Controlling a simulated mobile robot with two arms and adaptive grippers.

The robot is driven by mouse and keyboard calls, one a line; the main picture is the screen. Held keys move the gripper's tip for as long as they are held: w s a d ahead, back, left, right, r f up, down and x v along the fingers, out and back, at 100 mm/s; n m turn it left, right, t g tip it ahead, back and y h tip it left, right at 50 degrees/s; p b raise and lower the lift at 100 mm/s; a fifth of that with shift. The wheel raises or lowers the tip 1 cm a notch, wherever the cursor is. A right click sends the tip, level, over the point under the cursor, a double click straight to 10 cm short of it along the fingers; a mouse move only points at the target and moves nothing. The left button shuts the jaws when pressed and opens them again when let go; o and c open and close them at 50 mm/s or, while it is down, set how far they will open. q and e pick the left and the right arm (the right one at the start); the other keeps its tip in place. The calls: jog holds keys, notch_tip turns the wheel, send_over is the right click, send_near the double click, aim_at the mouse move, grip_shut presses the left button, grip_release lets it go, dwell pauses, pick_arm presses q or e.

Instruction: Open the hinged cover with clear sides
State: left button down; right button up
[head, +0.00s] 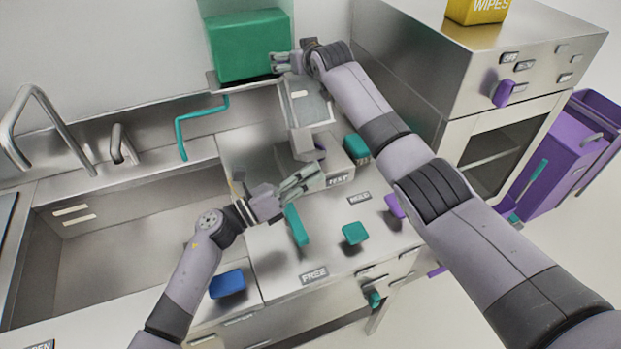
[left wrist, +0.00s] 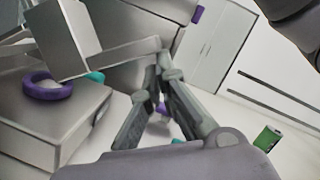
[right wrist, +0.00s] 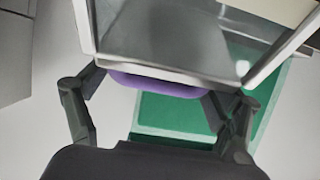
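The hinged cover (head: 309,107), with a pale frame and clear panes, stands raised and tilted above its grey base (head: 335,168) in the head view. In the right wrist view the cover's frame (right wrist: 180,74) fills the top, with a purple bar (right wrist: 152,86) along its near edge. My right gripper (head: 277,63) is at the cover's upper end. Its fingers (right wrist: 152,98) are spread wide, with the purple bar across the gap. I cannot tell whether they touch it. My left gripper (head: 314,177) is in front of the base, its fingertips (left wrist: 160,67) together and empty.
A green box (head: 248,45) is on the shelf behind the cover. A sink (head: 125,235) lies left. An oven-like unit (head: 475,75) stands right. Teal, purple and blue handles stick up from the counter near my left gripper. A purple ring (left wrist: 48,86) shows in the left wrist view.

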jog(key=shift+o, duration=1.3)
jog(key=shift+r, duration=0.15)
jog(key=shift+s, duration=0.1)
